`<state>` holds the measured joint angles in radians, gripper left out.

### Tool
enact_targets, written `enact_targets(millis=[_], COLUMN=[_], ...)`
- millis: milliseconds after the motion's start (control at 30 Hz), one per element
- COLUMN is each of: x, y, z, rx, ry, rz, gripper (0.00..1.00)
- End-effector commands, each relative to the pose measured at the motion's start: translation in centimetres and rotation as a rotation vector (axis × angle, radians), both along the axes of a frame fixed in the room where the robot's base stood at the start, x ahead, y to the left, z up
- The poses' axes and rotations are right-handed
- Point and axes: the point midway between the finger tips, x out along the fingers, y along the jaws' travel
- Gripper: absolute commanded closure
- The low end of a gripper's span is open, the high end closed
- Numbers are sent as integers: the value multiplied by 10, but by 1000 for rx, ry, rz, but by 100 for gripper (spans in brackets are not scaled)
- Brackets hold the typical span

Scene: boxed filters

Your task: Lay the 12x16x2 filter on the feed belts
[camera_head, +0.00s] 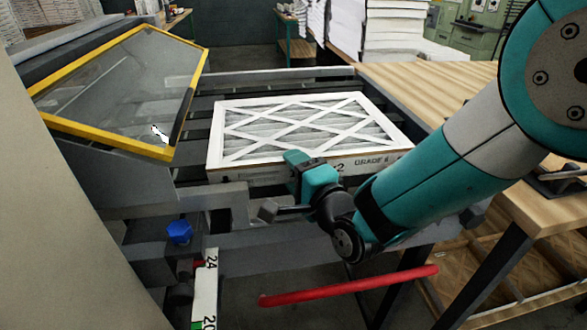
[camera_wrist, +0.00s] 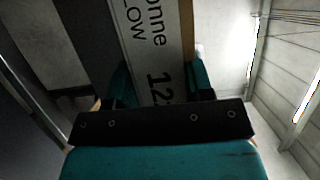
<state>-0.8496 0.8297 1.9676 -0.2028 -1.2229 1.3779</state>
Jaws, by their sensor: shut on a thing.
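The filter (camera_head: 310,130), a flat white-framed pleated panel with a white lattice over its face, lies level over the feed belts (camera_head: 205,105). Its front edge carries print that ends in "2" and "GRADE". My gripper (camera_head: 305,172) is shut on the front edge of the filter. In the wrist view the filter's printed edge (camera_wrist: 150,45) runs between the two fingers (camera_wrist: 158,85), with "12" readable near them. The rest of the size print is hidden by the gripper. I cannot tell whether the filter's underside touches the belts.
A tilted clear guard with a yellow frame (camera_head: 172,152) stands left of the filter. A wooden table (camera_head: 440,90) is at the right. A red bar (camera_head: 350,286), a blue knob (camera_head: 179,232) and a numbered scale (camera_head: 207,285) are in front. Stacked white filters (camera_head: 395,30) stand behind.

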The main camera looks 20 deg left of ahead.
Motion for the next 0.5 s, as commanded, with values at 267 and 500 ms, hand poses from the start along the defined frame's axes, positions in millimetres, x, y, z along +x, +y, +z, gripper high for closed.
enact_targets(millis=[267, 500], x=[0, 0], y=[0, 0], z=[-4, -4], rx=[0, 0], ry=[0, 0], rz=[0, 0], gripper=[27, 27])
